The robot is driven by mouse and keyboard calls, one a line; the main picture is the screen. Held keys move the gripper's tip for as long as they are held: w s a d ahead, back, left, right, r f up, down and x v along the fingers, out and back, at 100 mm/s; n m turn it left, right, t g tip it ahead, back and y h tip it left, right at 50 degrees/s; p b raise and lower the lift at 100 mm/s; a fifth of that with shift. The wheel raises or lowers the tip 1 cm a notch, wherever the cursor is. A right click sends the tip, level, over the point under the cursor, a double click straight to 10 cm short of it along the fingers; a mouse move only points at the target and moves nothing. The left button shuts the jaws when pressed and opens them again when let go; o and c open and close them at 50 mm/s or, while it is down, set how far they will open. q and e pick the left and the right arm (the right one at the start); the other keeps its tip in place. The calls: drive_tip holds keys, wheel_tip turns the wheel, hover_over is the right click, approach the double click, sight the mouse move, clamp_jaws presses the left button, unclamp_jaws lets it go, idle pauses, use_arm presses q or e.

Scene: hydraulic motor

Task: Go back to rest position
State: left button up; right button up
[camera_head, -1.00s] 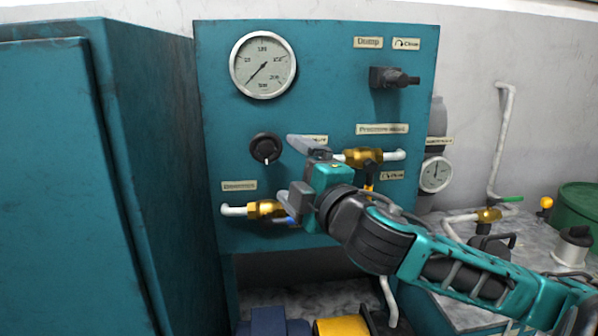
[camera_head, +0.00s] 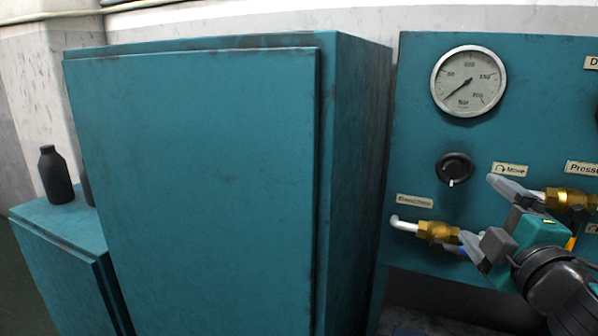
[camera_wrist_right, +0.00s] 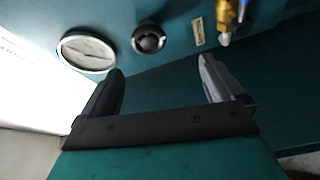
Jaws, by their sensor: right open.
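My right gripper (camera_head: 490,212) is in front of the teal control panel (camera_head: 415,110), at the right of the head view. Its two fingers are apart and nothing shows between them. The black knob (camera_head: 454,169) is just above and left of the gripper in the head view. A brass valve (camera_head: 437,231) sits left of the lower finger, its blue handle partly hidden. My left gripper is not in view.
A tall teal cabinet (camera_head: 200,180) fills the middle left. A pressure gauge (camera_head: 468,80) sits on the panel above the knob. Another brass valve (camera_head: 568,199) is right of the gripper, close to it. A dark bottle (camera_head: 55,174) stands on a low cabinet (camera_head: 60,235) at far left.

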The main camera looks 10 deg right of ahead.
drive_tip(key=s+a+f+m+g+y, duration=0.1)
drive_tip(key=a+f+m+g, duration=0.15)
drive_tip(key=f, duration=0.95)
drive_tip(key=s+a+f+m+g+y, duration=0.1)
drive_tip(key=f+m+g+y, duration=0.15)
drive_tip(key=f, duration=0.85)
drive_tip(key=s+a+f+m+g, duration=0.1)
drive_tip(key=s+a+f+m, duration=0.2)
drive_tip(key=s+a+f, duration=0.2)
drive_tip(key=s+a+f+m+g+y, duration=0.1)
drive_tip(key=s+a+f+m, duration=0.2)
drive_tip(key=f, duration=0.9)
drive_tip(key=s+a, duration=0.3)
drive_tip(key=shift+a+f, duration=0.15)
drive_tip(key=shift+a, duration=0.1)
drive_tip(key=shift+y, duration=0.25)
drive_tip(key=shift+c, duration=0.2)
